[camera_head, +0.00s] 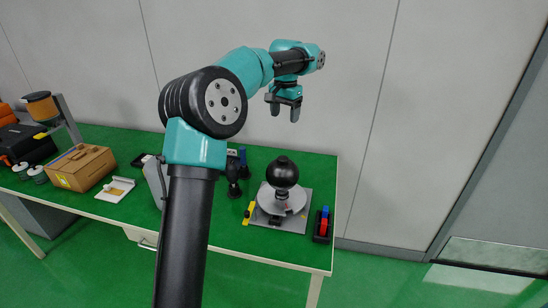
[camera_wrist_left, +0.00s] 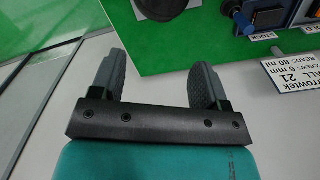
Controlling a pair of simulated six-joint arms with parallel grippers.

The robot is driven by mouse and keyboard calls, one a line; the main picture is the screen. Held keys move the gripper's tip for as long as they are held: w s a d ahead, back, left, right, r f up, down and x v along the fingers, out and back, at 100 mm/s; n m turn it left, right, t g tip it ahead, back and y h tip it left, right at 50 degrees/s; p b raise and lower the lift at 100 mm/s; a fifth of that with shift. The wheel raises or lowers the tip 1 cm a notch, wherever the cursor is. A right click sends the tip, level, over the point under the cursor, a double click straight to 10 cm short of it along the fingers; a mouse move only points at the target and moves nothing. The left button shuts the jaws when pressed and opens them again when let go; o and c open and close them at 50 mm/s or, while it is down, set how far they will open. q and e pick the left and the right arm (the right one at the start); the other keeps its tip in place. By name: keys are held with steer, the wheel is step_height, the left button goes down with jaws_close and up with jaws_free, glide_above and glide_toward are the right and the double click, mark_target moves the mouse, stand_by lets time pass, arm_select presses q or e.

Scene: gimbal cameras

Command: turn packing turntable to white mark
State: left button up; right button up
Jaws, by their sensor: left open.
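The packing turntable looks like a pale round disc (camera_head: 296,200) on a grey square plate (camera_head: 290,224) near the table's right end. A black ball-shaped object (camera_head: 282,172) stands on it and hides part of the disc. I cannot make out a white mark on it. My left gripper (camera_head: 283,108) is open and empty, raised in the air well above the turntable, against the wall. In the left wrist view its two fingers (camera_wrist_left: 155,82) are spread apart with nothing between them. My right gripper is not in view.
A yellow piece (camera_head: 249,212) lies at the plate's left edge. A dark holder with red and blue items (camera_head: 323,226) stands to its right. Black tools (camera_head: 233,175) stand to the left. Further left are a cardboard box (camera_head: 81,167) and a black case (camera_head: 27,145).

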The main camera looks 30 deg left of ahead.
mark_target(283, 158)
arm_select(q)
steer(key=shift+s+a+r, duration=0.15)
steer(key=shift+r, duration=0.15)
step_height(283, 158, down, 18)
steer(key=shift+r, duration=0.25)
stand_by(0.6)
